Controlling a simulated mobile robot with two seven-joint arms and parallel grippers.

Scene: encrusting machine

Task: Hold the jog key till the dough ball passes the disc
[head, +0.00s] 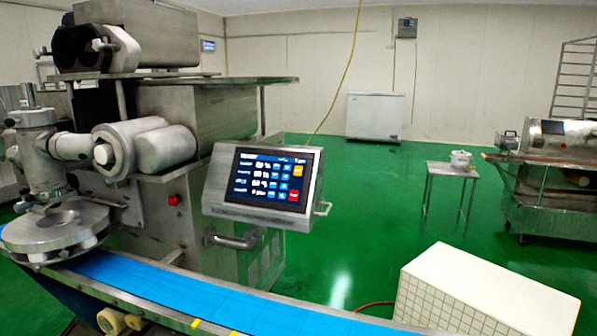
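The encrusting machine (210,105) stands at the left, a large steel body. Its touch panel (268,178) faces me, lit, with rows of blue keys plus a yellow and a red key; the labels are too small to read, so I cannot tell which is the jog key. The round steel disc (58,226) sits under the upright nozzle column at the far left, above the blue conveyor belt (190,296). I cannot make out a dough ball on the visible belt or at the disc. Neither of my grippers is in view.
A white tiled block (480,290) stands at the lower right. A small steel table (447,172) with a white pot (460,159) and another machine (550,180) are further back. A white chest (375,117) stands by the wall. Green floor is clear between them.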

